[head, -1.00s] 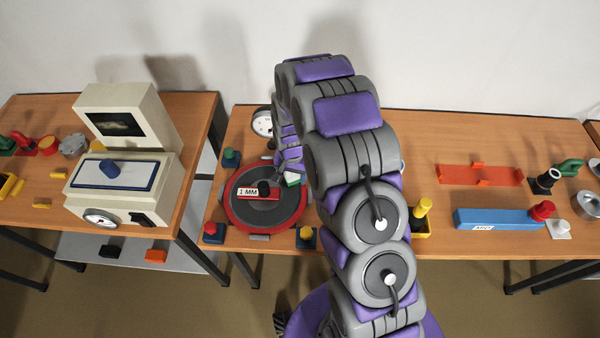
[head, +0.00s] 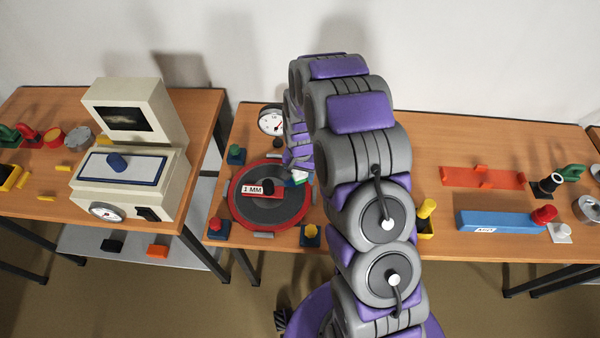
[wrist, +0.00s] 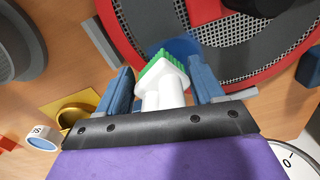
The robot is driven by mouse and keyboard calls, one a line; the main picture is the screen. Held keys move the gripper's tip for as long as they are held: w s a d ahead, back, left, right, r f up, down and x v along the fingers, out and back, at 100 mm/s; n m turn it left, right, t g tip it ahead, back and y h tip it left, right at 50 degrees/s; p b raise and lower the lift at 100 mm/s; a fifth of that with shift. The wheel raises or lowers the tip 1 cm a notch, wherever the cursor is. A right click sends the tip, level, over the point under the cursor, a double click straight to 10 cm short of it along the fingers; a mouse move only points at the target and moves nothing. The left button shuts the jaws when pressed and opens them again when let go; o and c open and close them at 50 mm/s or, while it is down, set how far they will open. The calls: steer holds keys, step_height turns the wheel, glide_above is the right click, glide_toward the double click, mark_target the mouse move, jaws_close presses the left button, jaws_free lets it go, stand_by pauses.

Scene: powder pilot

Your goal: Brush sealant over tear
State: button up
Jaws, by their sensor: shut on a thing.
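The round sieve (head: 270,207) lies on the middle table, with a red rim, grey mesh and a "1 MM" label; it also shows in the wrist view (wrist: 228,58). My gripper (wrist: 163,82) is shut on a white brush (wrist: 166,90) with green bristles (wrist: 160,66). The bristles are at the sieve's near edge, beside a flat blue patch (wrist: 180,46) over the rim and mesh. Whether they touch it is unclear. In the head view my gripper (head: 297,168) is at the sieve's right side, partly behind my arm. I cannot make out a tear.
A yellow cup (wrist: 78,108) is near my gripper. A beige machine (head: 135,150) stands left.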

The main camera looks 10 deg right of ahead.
step_height(320, 180, up, 3)
steer(key=shift+r+p, duration=0.2)
steer(key=shift+p, duration=0.25)
steer(key=shift+w+d+r+p, duration=0.15)
steer(key=shift+r+p, duration=0.15)
steer(key=shift+r, duration=0.45)
steer(key=shift+s+d+r+p, duration=0.1)
steer(key=shift+r+p, duration=0.15)
steer(key=shift+r, duration=0.45)
steer(key=shift+a+r, duration=0.2)
steer(key=shift+r, duration=0.4)
steer(key=shift+a, duration=0.1)
steer(key=shift+d, duration=0.2)
